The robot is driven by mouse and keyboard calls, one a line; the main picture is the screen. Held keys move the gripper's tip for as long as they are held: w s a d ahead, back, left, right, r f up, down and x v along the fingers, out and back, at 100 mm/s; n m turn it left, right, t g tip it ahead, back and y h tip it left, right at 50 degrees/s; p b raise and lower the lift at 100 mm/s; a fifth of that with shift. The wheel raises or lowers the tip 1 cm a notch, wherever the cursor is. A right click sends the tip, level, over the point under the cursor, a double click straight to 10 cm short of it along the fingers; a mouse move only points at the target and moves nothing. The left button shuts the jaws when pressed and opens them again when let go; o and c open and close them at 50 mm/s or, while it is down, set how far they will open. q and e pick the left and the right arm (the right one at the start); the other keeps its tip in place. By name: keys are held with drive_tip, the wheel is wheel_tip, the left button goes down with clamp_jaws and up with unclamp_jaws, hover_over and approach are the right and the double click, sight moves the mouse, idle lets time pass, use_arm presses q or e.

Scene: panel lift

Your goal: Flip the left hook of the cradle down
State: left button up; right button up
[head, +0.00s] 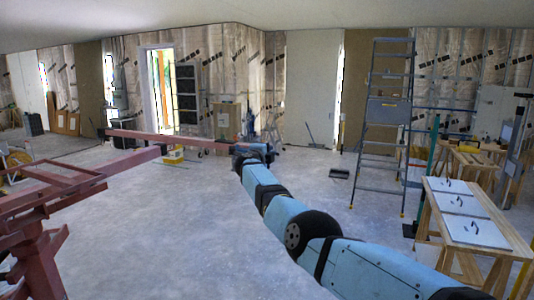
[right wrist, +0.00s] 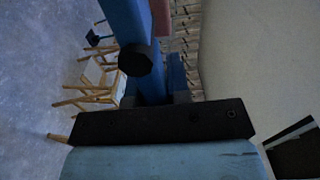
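The red cradle (head: 60,195) of the panel lift stands at the left in the head view, cut off by the picture edge. A long red bar (head: 170,138) runs from it across the middle, with a dark end at its left. My right arm reaches in from the lower right, and its gripper (head: 243,152) is at the right end of the bar. In the right wrist view, blue finger parts (right wrist: 153,60) flank a small red piece (right wrist: 161,18). Whether they grip it is unclear. Which part is the left hook is not clear. My left gripper is not in view.
A stepladder (head: 388,115) stands behind at the right. A wooden workbench (head: 462,222) with white panels is at the lower right. A yellow bucket (head: 173,155) sits beyond the red bar. The concrete floor in the middle is clear.

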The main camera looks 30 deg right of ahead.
drive_tip(key=o, duration=0.3)
drive_tip(key=shift+o, duration=0.2)
drive_tip(key=shift+a, duration=0.1)
drive_tip(key=shift+p+v, duration=0.4)
drive_tip(key=shift+v, duration=0.4)
drive_tip(key=v, duration=1.2)
drive_tip(key=shift+b, duration=0.4)
drive_tip(key=shift+s, duration=0.1)
